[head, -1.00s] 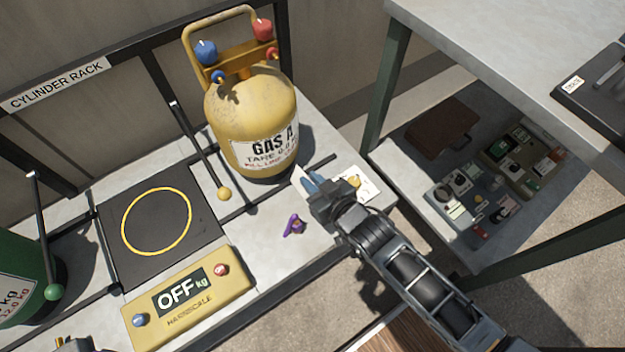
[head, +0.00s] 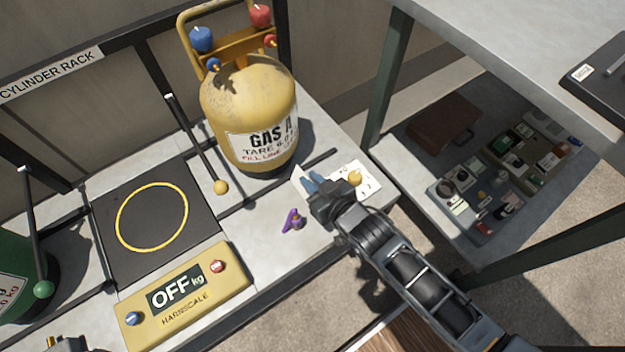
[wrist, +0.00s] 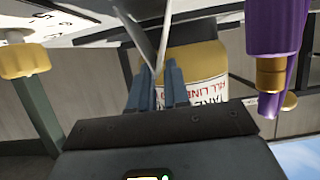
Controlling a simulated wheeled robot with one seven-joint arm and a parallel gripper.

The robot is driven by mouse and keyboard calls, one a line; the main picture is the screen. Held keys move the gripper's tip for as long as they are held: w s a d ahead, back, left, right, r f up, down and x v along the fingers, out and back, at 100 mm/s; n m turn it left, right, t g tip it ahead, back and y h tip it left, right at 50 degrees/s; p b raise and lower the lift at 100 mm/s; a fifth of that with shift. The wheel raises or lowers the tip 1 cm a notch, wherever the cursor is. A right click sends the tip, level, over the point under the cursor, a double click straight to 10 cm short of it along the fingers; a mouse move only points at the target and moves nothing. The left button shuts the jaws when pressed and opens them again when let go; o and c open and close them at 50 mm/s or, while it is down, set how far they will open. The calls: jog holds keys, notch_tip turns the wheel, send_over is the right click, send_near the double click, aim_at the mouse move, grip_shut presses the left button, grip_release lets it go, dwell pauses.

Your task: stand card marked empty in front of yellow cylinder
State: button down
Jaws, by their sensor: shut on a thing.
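The yellow cylinder (head: 248,105), labelled GAS A, stands upright on the rack bench. My gripper (head: 312,183) is low over the bench in front of the cylinder, toward its right side. Its blue fingers (wrist: 169,88) are shut on a white folded card (wrist: 148,35). The card also shows in the head view (head: 301,180) as a pale edge at the fingertips. I cannot read any marking on the card. In the wrist view the yellow cylinder (wrist: 195,60) is just behind the card.
A purple item (head: 292,220) lies left of my gripper. A printed white sheet (head: 366,176) with a yellow knob (head: 355,178) is to the right. The scale (head: 185,295) reads OFF; its black plate (head: 120,262) is empty. A green cylinder (head: 22,265) stands at left.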

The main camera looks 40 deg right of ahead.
jog(key=shift+f, duration=0.3)
jog(key=c, duration=1)
grip_release()
jog(key=shift+s, duration=0.1)
jog(key=v, duration=0.7)
jog(key=shift+s+r, duration=0.2)
jog(key=shift+s, duration=0.1)
jog(key=shift+t, duration=0.6)
jog(key=s+r+p, duration=0.2)
jog(key=s+r, duration=0.6)
jog(key=r, duration=0.1)
jog(key=s+r+p, duration=0.2)
jog(key=s+r, duration=0.5)
jog(key=r, duration=0.3)
jog(key=s+r+p, duration=0.2)
jog(key=s+r, duration=0.6)
jog(key=r, duration=0.1)
jog(key=shift+s+r+p, duration=0.3)
jog(key=shift+r+p, duration=0.1)
